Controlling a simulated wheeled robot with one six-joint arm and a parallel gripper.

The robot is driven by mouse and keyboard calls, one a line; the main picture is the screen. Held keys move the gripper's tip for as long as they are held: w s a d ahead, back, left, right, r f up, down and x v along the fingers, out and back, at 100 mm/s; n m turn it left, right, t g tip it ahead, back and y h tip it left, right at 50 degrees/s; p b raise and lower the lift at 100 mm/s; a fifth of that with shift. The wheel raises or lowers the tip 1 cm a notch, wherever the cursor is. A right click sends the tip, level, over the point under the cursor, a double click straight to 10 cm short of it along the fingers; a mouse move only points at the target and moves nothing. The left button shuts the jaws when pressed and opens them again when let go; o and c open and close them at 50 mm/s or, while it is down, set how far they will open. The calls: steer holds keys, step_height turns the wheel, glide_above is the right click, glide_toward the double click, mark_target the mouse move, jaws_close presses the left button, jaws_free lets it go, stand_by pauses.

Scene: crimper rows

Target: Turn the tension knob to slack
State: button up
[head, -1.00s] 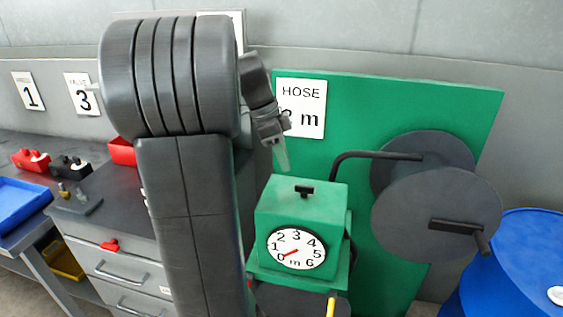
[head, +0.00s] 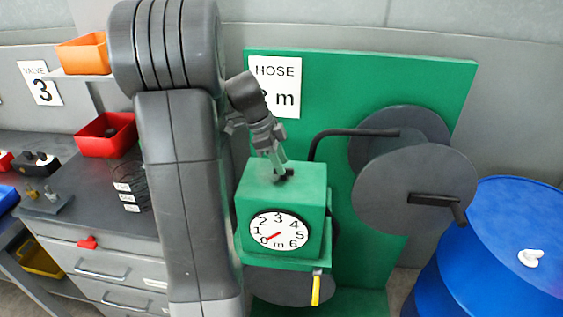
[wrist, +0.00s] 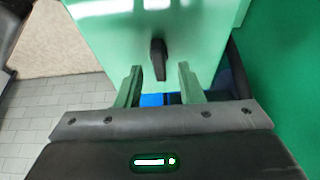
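The tension knob, a small black bar knob (head: 284,176), sits on top of the green metering box (head: 312,205). In the wrist view the knob (wrist: 158,60) stands up from the pale green top face, between and slightly beyond the fingertips. My gripper (head: 276,168) points down at the knob in the head view. In the wrist view my gripper (wrist: 160,72) is open, with one greenish finger on each side of the knob and a gap to both. Any slack or tight marking is not readable.
A black hose reel (head: 400,205) with a crank stands right of the box on a green panel (head: 430,85). A yellow lever (head: 316,289) hangs below the box. A blue drum (head: 490,260) is at the right. A drawer cabinet (head: 90,258) is at the left.

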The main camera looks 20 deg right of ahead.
steer(key=shift+x, duration=0.75)
jaws_close()
